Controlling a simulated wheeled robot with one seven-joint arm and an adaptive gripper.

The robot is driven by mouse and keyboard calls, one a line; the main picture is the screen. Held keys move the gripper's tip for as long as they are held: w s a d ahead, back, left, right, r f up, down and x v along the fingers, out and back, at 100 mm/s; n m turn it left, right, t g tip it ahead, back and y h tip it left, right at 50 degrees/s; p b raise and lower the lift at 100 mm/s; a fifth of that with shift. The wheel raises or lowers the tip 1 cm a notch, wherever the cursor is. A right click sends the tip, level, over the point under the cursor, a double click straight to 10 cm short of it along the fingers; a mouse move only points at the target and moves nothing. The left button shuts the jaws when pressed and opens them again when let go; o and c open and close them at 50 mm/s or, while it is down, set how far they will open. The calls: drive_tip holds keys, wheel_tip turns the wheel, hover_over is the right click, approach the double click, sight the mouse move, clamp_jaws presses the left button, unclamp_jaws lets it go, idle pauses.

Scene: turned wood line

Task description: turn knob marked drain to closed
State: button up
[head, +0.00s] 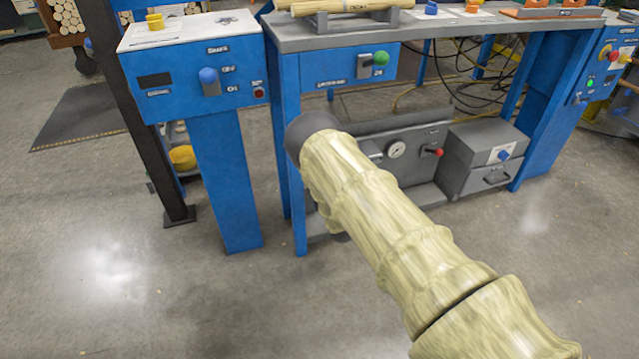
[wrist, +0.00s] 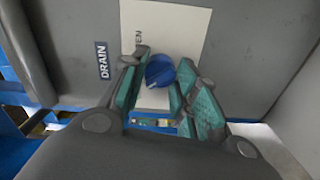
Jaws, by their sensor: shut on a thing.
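The drain knob (wrist: 158,71) is a round blue knob on a white plate (wrist: 182,25). A dark label reading DRAIN (wrist: 101,60) is beside the plate on a grey box. Lettering ending in "EN" shows on the plate above the knob, partly covered by a finger. My gripper (wrist: 163,63) has its teal-padded fingers on either side of the knob and is shut on it. The knob's pointer setting cannot be read clearly. In the head view my gripper is not visible.
In the head view, a grey box (head: 478,146) with a white plate and small blue knob (head: 503,155) sits low at right. A gauge and red-handled unit (head: 414,168) is beside it. The blue control stand (head: 225,180) is at left; floor in front is clear.

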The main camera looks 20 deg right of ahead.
drive_tip(key=shift+n, duration=0.6)
drive_tip(key=o, duration=1)
drive_tip(key=shift+o, duration=0.2)
drive_tip(key=shift+s, duration=0.1)
drive_tip(key=s, duration=1.2)
drive_tip(key=shift+d, duration=0.25)
